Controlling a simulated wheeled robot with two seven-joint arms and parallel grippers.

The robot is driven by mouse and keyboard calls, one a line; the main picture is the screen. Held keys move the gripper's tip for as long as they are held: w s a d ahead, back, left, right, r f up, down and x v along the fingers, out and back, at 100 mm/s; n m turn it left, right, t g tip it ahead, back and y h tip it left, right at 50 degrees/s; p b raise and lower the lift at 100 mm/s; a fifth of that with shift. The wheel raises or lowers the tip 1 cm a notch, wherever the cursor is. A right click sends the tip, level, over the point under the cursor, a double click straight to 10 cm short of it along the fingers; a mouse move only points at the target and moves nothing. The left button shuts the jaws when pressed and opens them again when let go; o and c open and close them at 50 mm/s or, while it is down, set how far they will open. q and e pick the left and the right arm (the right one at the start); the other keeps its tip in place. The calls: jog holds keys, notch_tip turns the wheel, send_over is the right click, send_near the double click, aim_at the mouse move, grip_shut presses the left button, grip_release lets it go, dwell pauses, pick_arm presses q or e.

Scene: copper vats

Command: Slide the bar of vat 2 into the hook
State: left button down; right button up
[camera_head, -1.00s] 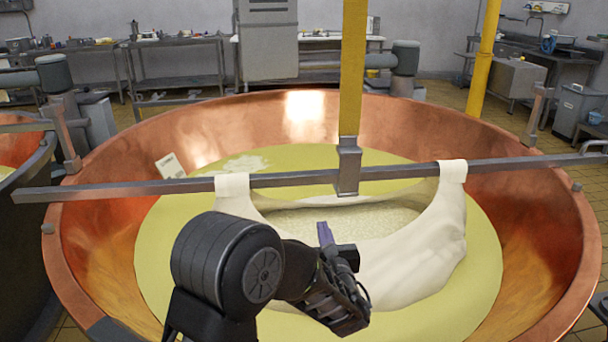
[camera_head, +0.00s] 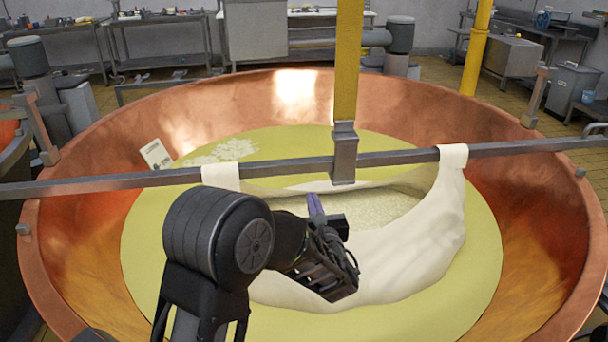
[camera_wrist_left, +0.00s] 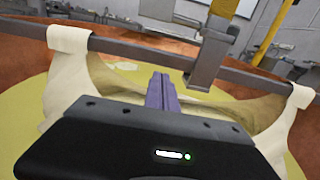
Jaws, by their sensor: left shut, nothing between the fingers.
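The grey bar (camera_head: 270,168) lies across the large copper vat (camera_head: 90,190), with a white cloth (camera_head: 425,240) hung from it at two places and dipping into the yellow liquid. The grey metal hook (camera_head: 343,155) hangs at the bottom of a yellow post and overlaps the middle of the bar. I cannot tell whether the bar sits in it. In the left wrist view the hook (camera_wrist_left: 208,60) also crosses the bar (camera_wrist_left: 140,53). My left gripper (camera_head: 315,203) has its purple fingers together and empty, on the near side of the bar, below and left of the hook. My right gripper is not in view.
A white card (camera_head: 155,153) is on the vat's inner left wall. Part of another vat (camera_head: 12,165) shows at the left edge. Workbenches (camera_head: 160,42) line the back wall.

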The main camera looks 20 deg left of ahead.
aim_at(302, 169)
pick_arm(q)
jog(key=x, duration=1.2)
jog(key=shift+w+a+p, duration=0.2)
jog(key=shift+w+p, duration=0.05)
jog(key=shift+p, duration=0.1)
